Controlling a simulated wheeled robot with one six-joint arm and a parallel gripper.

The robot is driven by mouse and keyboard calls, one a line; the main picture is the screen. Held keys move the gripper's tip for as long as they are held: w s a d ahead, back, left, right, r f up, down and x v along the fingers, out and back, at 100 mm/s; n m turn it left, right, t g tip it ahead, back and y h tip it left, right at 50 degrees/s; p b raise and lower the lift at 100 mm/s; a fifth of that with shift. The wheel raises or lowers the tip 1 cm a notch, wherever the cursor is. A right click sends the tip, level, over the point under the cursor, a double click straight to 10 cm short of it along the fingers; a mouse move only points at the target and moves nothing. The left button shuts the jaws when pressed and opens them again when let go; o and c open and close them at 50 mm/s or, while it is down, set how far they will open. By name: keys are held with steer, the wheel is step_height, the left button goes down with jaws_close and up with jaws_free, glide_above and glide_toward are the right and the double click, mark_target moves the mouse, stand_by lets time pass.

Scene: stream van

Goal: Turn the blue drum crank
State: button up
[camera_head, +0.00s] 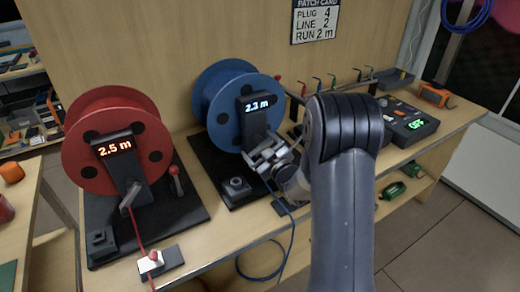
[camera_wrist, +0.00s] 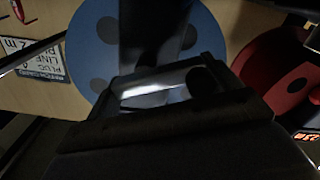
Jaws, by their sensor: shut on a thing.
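The blue drum (camera_head: 218,88) stands on a dark base, with a dark post and a display reading 2.3 m in front of it. My gripper (camera_head: 268,155) is at the lower front of that post, shut on the blue drum crank, which the jaws and wrist mostly hide. In the wrist view my gripper (camera_wrist: 168,92) has a pale, shiny bar between its jaws, and the blue drum (camera_wrist: 90,42) lies behind the dark post. A blue cable (camera_head: 292,235) runs down from near the gripper over the bench edge.
The red drum (camera_head: 85,150), reading 2.5 m, stands on the left with its own crank (camera_head: 130,196). A small dark block (camera_head: 236,188) sits on the base below my gripper. A box reading OFF (camera_head: 410,123) and a rack of hooks are on the right.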

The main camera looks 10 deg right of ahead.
steer(key=shift+f+n+b, duration=0.4)
steer(key=shift+n+b, duration=0.8)
steer(key=shift+b, duration=1.45)
steer(key=shift+r+n+b, duration=0.1)
steer(key=shift+n+b, duration=0.3)
steer(key=shift+b, duration=0.35)
steer(key=shift+r, duration=0.1)
steer(key=o, duration=0.8)
steer(key=shift+o, duration=0.2)
step_height(320, 180, up, 10)
steer(key=shift+p, duration=0.8)
